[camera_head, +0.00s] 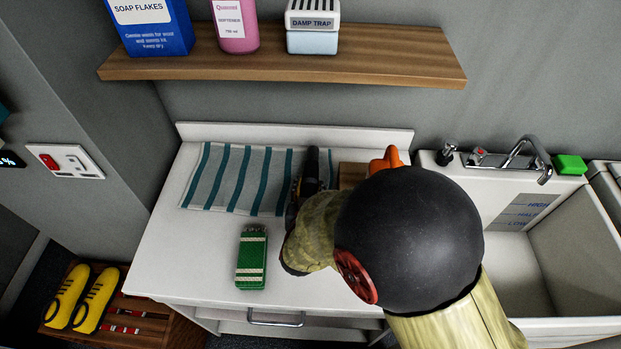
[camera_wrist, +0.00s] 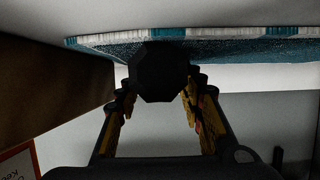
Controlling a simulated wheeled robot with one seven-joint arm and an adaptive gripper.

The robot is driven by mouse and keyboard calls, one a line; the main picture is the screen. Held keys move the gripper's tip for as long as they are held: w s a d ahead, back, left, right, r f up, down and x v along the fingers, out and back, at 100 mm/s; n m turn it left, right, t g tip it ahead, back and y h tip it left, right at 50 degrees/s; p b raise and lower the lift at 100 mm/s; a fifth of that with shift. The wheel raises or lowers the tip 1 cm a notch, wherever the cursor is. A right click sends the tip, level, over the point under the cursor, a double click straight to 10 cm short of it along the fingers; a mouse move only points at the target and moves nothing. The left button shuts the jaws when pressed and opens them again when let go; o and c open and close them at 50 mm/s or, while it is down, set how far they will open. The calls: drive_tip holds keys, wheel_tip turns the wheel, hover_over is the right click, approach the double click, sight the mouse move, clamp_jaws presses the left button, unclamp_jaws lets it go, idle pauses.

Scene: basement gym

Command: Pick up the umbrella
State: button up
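The dark object that I take for the folded umbrella (camera_head: 312,167) shows above the striped towel's right end in the head view. In the wrist view the umbrella (camera_wrist: 158,72) is a black, eight-sided end facing the camera. My gripper (camera_head: 296,196) is beside its near end in the head view, partly hidden by my arm. In the wrist view the fingers of my gripper (camera_wrist: 160,92) lean in and appear to press on both sides of the umbrella. Its far part is hidden, and I cannot tell whether it touches the towel.
A striped towel (camera_head: 226,190) lies on the white cabinet top (camera_head: 200,262). A green striped case (camera_head: 251,257) lies in front. A wooden block (camera_head: 350,174) and an orange item (camera_head: 388,159) are right of the umbrella. A shelf (camera_head: 400,57) overhangs behind; a sink (camera_head: 580,250) is right.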

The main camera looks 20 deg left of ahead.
clamp_jaws()
idle(0.4)
